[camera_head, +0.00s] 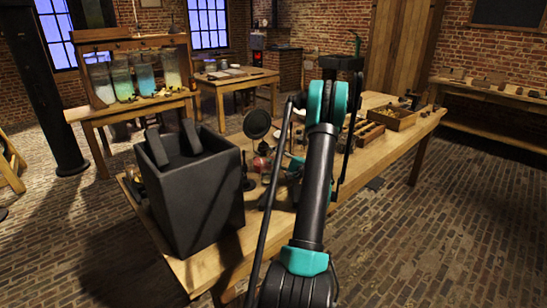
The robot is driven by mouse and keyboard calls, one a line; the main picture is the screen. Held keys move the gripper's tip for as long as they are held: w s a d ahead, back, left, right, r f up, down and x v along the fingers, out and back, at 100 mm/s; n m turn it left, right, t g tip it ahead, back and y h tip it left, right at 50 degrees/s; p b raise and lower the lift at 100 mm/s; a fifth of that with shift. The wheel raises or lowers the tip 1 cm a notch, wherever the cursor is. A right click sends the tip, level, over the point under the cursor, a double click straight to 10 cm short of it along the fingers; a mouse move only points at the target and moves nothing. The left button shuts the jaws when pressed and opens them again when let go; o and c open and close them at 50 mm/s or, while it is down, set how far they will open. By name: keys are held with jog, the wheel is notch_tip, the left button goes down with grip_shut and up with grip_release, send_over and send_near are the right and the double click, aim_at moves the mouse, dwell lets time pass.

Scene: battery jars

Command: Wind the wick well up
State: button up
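My arm reaches from the bottom edge over the wooden workbench (218,268) and bends at a teal joint. Its far end comes down behind the near link. A teal and dark part (294,164), likely of my gripper, shows just left of that link, low among small items on the bench. The fingertips are hidden, so I cannot tell whether they are open or shut. A small reddish glass item (262,163), possibly the lamp, stands left of this part. I cannot make out a wick or its knob. A dark round disc (257,124) on a stand rises behind it.
A large dark box (195,200) with two upright slabs stands on the bench's near left. A wooden tray with compartments (392,117) lies toward the far right. Jars of coloured liquid (144,77) stand on another table at back left. Brick floor on the right is clear.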

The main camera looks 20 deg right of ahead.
jog(key=v, duration=0.7)
jog(key=shift+s+d, duration=0.1)
jog(key=shift+s, duration=0.15)
dwell(0.5)
